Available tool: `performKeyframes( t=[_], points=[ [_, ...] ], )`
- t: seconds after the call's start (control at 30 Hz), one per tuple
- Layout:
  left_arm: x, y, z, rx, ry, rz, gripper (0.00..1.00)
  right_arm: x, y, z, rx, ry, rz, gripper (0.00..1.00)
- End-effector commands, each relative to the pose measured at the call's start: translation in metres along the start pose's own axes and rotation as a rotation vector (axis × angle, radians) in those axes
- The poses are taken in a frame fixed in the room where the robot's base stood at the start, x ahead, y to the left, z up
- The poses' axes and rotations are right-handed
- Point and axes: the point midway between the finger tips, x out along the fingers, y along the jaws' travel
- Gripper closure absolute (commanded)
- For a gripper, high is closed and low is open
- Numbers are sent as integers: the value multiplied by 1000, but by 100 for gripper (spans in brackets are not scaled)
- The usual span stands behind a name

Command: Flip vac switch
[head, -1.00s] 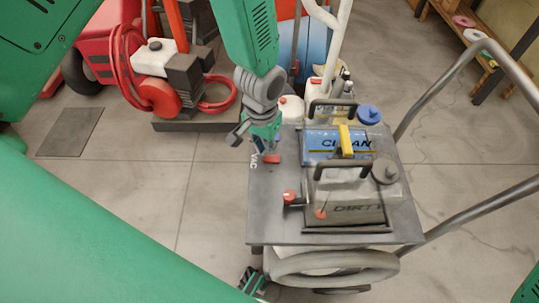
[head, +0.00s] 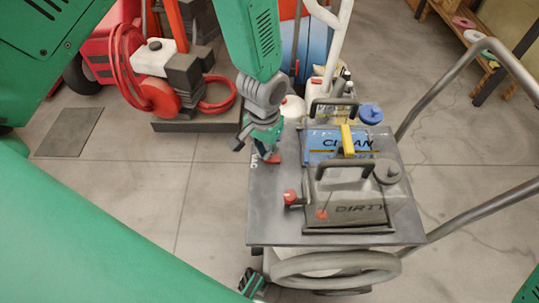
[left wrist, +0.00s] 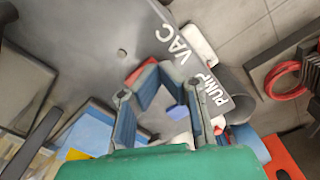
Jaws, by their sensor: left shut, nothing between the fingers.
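The dark cart top (head: 265,215) carries a white VAC label (left wrist: 187,40) and a PUMP label (left wrist: 214,94) at its far left edge. A red switch (head: 273,159) shows beside the VAC label in the head view; a red piece (left wrist: 141,72) shows near that label in the left wrist view. My left gripper (head: 267,150) is shut and empty, pointing down at the red switch. The fingers partly cover the switch, so I cannot tell whether they touch it or which way it is set.
The CLEAN tank (head: 325,142) and DIRTY tank (head: 345,213) with black handles stand right of my left gripper. A red knob (head: 290,196) sits near the DIRTY tank. A coiled hose (head: 335,265) hangs at the cart's front. Red hose equipment (head: 150,80) stands behind, left.

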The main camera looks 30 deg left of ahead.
Motion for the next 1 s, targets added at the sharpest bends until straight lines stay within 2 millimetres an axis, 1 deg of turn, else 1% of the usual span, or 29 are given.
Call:
performKeyframes(
  t=[0.13, 0.33, 0.57, 1.0],
  points=[
    [2, 2, 0, 2, 0, -2, 100, 2, 0, 0, 1, 0, 0, 0],
    [-3, 0, 0, 2, 0, 1, 100, -4, 0, 0, 1, 0, 1, 0],
    [-22, -2, 0, 2, 1, 3, 100, -23, 0, -1, 1, 0, 0, 0],
    [-58, 1, 0, 2, 0, -1, 100, -56, 1, -3, 1, 0, 0, 0]
  ],
)
